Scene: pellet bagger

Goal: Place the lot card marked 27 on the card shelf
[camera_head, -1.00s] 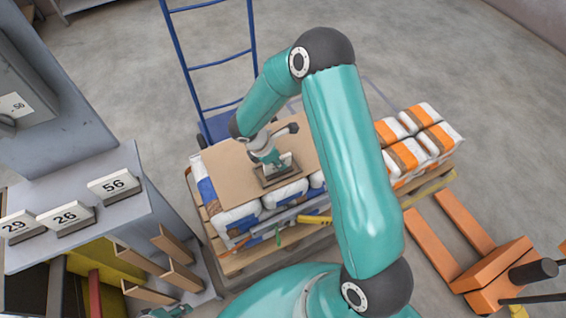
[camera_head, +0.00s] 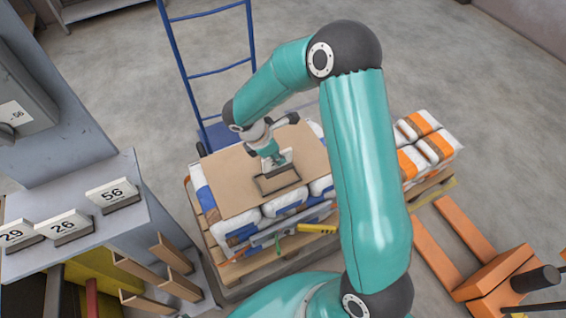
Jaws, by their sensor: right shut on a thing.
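My right gripper (camera_head: 278,160) is over the cardboard sheet (camera_head: 228,184) on the stacked bags, shut on a small white card (camera_head: 286,157). The card's number cannot be read from here. A dark rectangular frame (camera_head: 263,194) lies on the sheet just below and in front of the card; I cannot tell whether they touch. The grey shelf (camera_head: 95,241) at the left bears lot cards marked 29 (camera_head: 14,236), 26 (camera_head: 63,227) and 56 (camera_head: 112,195), each leaning in a dark holder. My left gripper is not in view.
A yellow tool (camera_head: 318,228) lies at the front of the bag pallet. A blue ladder-like frame (camera_head: 215,72) stands behind. Orange-striped bags (camera_head: 425,140) and an orange pallet truck (camera_head: 500,270) are at the right.

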